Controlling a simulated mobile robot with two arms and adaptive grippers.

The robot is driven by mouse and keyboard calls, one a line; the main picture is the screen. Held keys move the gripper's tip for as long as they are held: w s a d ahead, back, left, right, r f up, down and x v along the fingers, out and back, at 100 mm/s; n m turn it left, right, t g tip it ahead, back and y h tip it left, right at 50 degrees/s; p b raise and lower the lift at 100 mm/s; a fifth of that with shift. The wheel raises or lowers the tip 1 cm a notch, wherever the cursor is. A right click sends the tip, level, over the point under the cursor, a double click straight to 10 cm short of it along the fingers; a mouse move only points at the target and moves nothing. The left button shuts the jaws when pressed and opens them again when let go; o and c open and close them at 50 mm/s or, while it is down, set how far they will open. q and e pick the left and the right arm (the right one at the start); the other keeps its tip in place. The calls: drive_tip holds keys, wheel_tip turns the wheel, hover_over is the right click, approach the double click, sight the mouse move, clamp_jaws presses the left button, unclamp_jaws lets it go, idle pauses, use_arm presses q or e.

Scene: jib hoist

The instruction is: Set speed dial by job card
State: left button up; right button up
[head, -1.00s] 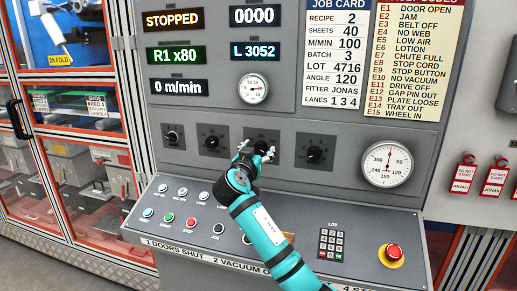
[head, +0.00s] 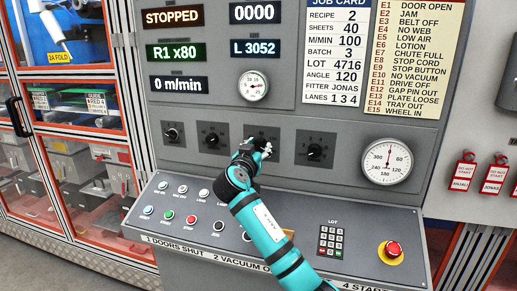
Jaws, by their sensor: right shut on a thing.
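A row of black dials sits on the grey panel. The first dial (head: 173,135), the second dial (head: 213,138) and the far-right dial (head: 315,149) are uncovered; their labels are too small to read. My right gripper (head: 259,148) is shut on the knob of the third dial (head: 263,133), whose lower part and pointer it hides. The white job card (head: 336,55) above reads M/MIN 100 and ANGLE 120. My left gripper is not in view.
Below is a sloped desk with coloured buttons (head: 190,219), a keypad (head: 330,240) and a red stop button (head: 392,250). Round gauges (head: 387,161) sit on the panel. The top display (head: 173,17) reads STOPPED. Glazed orange-framed doors stand left.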

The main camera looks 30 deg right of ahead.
drive_tip(key=n+p, duration=0.1)
drive_tip(key=n, duration=0.2)
drive_tip(key=n+p, duration=0.1)
drive_tip(key=n, duration=0.2)
drive_tip(key=n+p, duration=0.2)
drive_tip(key=n, duration=0.2)
drive_tip(key=shift+n+p, duration=0.45)
drive_tip(key=shift+n, duration=0.25)
drive_tip(key=shift+f, duration=0.1)
drive_tip(key=o, duration=1.1)
drive_tip(key=shift+o, duration=0.2)
